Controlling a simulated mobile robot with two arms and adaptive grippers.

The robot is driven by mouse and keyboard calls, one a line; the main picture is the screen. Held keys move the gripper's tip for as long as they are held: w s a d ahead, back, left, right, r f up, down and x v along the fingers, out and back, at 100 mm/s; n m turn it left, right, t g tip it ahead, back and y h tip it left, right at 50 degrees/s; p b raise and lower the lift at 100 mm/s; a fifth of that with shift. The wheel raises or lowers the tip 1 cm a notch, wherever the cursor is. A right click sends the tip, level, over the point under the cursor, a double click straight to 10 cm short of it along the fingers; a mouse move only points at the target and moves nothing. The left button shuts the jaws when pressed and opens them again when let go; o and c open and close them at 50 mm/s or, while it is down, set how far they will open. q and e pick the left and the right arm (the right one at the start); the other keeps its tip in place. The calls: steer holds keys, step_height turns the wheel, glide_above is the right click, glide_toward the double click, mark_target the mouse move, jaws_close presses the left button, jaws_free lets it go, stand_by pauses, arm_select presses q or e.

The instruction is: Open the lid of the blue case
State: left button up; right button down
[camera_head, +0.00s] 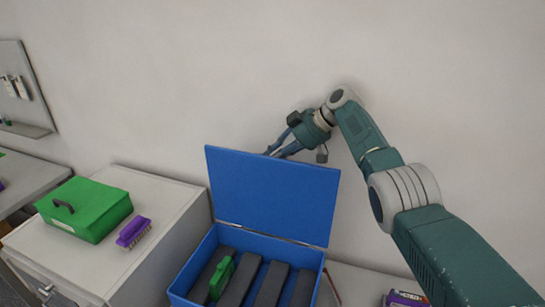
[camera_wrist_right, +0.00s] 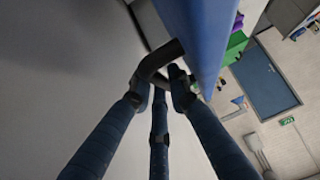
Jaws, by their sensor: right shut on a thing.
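The blue case (camera_head: 190,272) stands in the lower middle of the head view. Its lid (camera_head: 272,195) is raised and stands about upright on the hinge at the rear edge; it also shows as a blue slab in the right wrist view (camera_wrist_right: 198,35). My right gripper (camera_head: 272,152) is at the lid's top edge, its fingertips partly hidden behind the lid. In the right wrist view my right gripper (camera_wrist_right: 158,85) is shut around a dark curved handle (camera_wrist_right: 162,57) on the lid. My left gripper is not in view.
Inside the case lie several dark grey bars (camera_head: 270,284) and a green object (camera_head: 221,278). A white cabinet (camera_head: 165,190) to the left bears a green box (camera_head: 85,208) and a purple brush (camera_head: 133,232). A plain wall (camera_head: 190,80) stands close behind the lid.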

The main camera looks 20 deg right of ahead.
steer(key=c, duration=1.9)
jaws_free()
steer(key=shift+s+f, duration=0.15)
steer(key=shift+f, duration=0.15)
steer(key=shift+r, duration=0.1)
steer(key=v, duration=1.2)
